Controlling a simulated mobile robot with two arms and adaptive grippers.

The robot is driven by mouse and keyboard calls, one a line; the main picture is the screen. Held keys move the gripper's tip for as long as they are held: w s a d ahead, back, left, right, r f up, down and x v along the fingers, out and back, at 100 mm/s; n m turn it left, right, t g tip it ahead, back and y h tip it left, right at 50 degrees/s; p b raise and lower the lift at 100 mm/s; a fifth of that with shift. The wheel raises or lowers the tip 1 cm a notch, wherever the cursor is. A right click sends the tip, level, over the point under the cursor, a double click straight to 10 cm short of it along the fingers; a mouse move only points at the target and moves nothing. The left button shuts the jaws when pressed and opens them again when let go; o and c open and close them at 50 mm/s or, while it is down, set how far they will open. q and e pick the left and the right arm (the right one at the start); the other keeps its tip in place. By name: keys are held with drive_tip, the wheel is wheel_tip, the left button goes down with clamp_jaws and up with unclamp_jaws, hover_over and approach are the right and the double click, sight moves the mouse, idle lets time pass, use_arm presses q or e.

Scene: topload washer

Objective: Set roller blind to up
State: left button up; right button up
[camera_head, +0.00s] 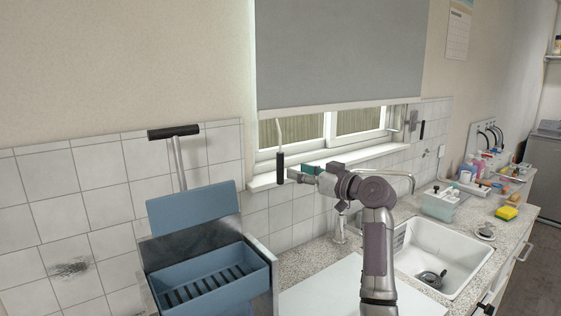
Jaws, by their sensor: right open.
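The grey roller blind (340,50) hangs over the upper part of the window, its pale bottom bar (335,105) above the lower panes. A thin pull with a black grip (281,168) hangs below the blind's left end, in front of the window sill. My right gripper (291,174) is open and points left, with its tips right beside the black grip. I cannot tell whether they touch it. The lower finger is hard to make out at this size. My left gripper is not in view.
A blue bin (210,280) with a black T-handle (173,131) behind it stands at lower left. The window sill (262,182) runs behind my gripper. A faucet (395,174), white sink (440,250) and cluttered counter lie to the right.

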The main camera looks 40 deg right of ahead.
sight(283, 167)
drive_tip(key=w+p, duration=0.1)
drive_tip(key=w, duration=0.3)
drive_tip(key=shift+w+a, duration=0.2)
drive_tip(key=shift+w+a+p, duration=0.1)
drive_tip(key=shift+w+p, duration=0.35)
drive_tip(key=shift+w, duration=0.6)
drive_tip(key=shift+w+f, duration=0.1)
drive_tip(key=shift+w, duration=0.5)
drive_tip(key=shift+c, duration=0.8)
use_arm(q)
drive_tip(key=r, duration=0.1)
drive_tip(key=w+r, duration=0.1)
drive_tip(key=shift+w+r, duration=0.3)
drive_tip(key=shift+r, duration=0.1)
use_arm(e)
clamp_jaws()
